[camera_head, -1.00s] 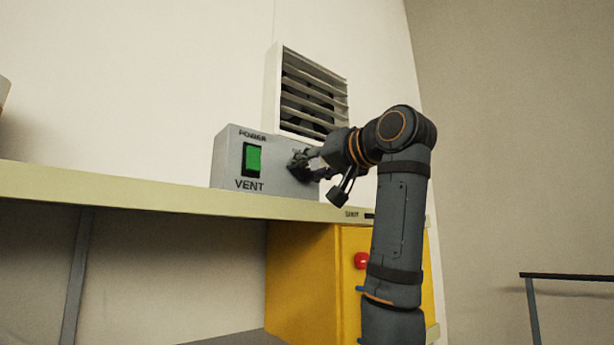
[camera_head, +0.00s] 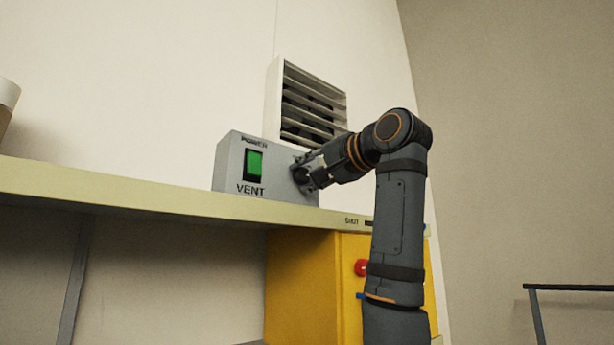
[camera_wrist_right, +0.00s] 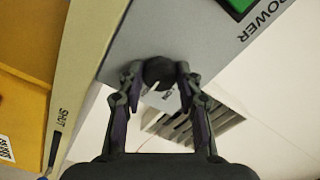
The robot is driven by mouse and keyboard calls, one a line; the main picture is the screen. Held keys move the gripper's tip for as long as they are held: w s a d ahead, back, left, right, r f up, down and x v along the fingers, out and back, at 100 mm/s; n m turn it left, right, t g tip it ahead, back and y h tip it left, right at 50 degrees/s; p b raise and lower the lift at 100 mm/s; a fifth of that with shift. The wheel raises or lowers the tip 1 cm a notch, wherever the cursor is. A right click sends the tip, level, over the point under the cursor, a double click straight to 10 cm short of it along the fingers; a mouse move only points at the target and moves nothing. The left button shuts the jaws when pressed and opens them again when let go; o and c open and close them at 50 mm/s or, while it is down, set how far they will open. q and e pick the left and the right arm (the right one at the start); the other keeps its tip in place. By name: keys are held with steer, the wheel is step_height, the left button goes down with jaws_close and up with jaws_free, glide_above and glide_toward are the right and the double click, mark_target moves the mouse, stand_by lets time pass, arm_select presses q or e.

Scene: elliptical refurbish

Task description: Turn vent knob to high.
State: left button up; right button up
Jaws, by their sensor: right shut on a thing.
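The grey vent control box (camera_head: 230,168) stands on the shelf, with a green power switch (camera_head: 253,164) and the word VENT on its front. The dark round vent knob (camera_wrist_right: 159,72) is on the box face, to the right of the switch in the head view. My right gripper (camera_head: 304,172) is at the knob. In the right wrist view its two fingers (camera_wrist_right: 158,82) sit on either side of the knob, shut on it. A pale mark shows at the knob's lower edge; its setting cannot be read. My left gripper is not in view.
A slatted wall vent (camera_head: 312,103) is behind the box. The cream shelf (camera_head: 120,188) runs below it. A yellow cabinet (camera_head: 300,280) with a red button (camera_head: 361,267) is under the shelf. A pale container (camera_head: 7,98) is at the left edge.

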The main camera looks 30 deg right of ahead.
steer(key=shift+w+f, duration=0.1)
steer(key=shift+f, duration=0.05)
steer(key=o, duration=1.2)
steer(key=shift+c, duration=0.2)
steer(key=s+d, duration=0.1)
steer(key=s, duration=1.1)
